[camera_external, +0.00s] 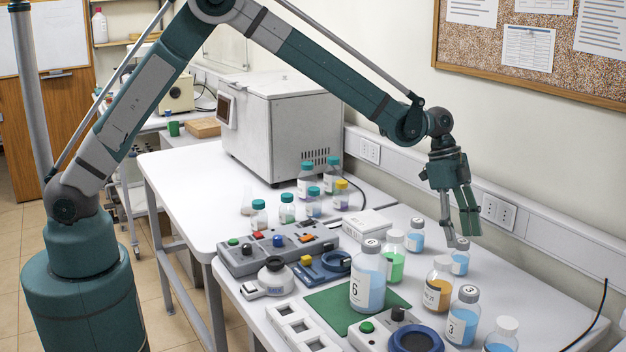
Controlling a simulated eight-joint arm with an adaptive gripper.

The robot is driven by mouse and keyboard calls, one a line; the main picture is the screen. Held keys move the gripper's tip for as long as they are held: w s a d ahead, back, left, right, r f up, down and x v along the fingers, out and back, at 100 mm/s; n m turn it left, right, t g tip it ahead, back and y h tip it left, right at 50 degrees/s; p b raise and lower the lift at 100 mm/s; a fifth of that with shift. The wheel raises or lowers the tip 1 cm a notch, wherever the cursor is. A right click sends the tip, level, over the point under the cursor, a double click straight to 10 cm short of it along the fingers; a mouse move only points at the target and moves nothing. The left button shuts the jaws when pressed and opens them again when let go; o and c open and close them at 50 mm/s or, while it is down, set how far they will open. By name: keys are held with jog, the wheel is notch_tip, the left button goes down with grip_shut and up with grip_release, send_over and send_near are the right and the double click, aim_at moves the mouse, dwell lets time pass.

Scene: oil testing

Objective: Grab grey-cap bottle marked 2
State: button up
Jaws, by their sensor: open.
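My gripper (460,232) is open and points down above the back right part of the white bench. Just below its fingers stands a small bottle of blue liquid with a grey cap (460,258); I cannot tell whether the fingers touch it. Another small grey-capped bottle of blue liquid (415,236) stands to its left. A larger grey-capped bottle marked 3 (462,318) and a big one marked 6 (368,282) stand nearer the front. I cannot read a 2 on any bottle. The gripper holds nothing that I can see.
A white-capped green bottle (391,262) and an amber bottle (437,288) stand close by. A white-capped bottle (502,338) is at the front. Devices (276,250) and a green mat (332,311) lie left. The wall with sockets (498,212) is close behind.

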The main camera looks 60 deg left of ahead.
aim_at(464, 241)
jog(key=shift+w+d+f, duration=0.1)
jog(key=shift+d+f, duration=0.25)
jog(key=shift+f, duration=0.05)
jog(key=shift+x, duration=0.8)
jog(key=shift+d+f, duration=0.15)
jog(key=shift+f, duration=0.3)
jog(key=shift+f, duration=0.1)
jog(key=shift+x, duration=2.55)
jog(key=shift+c, duration=0.2)
jog(key=c, duration=1.1)
